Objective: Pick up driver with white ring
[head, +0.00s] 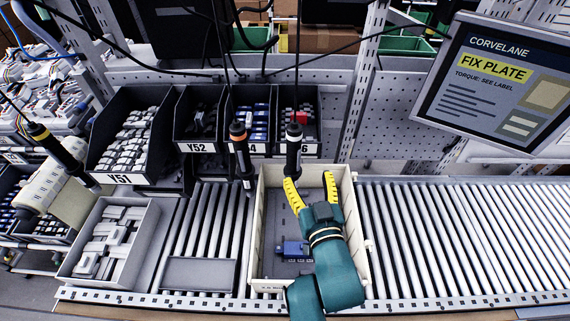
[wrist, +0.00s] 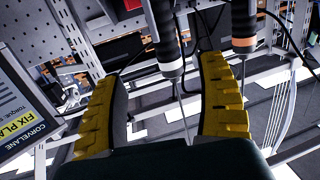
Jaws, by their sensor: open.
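The driver with a white ring (head: 293,150) hangs upright from a cable above the cream tote, a dark body with a pale band. My gripper (head: 310,180) is open, with yellow fingers, just below and slightly right of this driver in the head view. In the wrist view the white-ringed driver (wrist: 165,42) shows in the gap between my open fingers (wrist: 163,75), its thin shaft pointing down. I cannot tell whether it touches a finger. A driver with an orange ring (head: 240,155) hangs to the left; it also shows in the wrist view (wrist: 244,25), beside the right finger.
A cream tote (head: 256,230) on the roller conveyor (head: 450,240) holds a blue part (head: 292,249). A yellow-ringed driver (head: 60,150) hangs at far left. Dark bins (head: 125,180) stand behind. A screen (head: 495,85) is at upper right. The right conveyor is clear.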

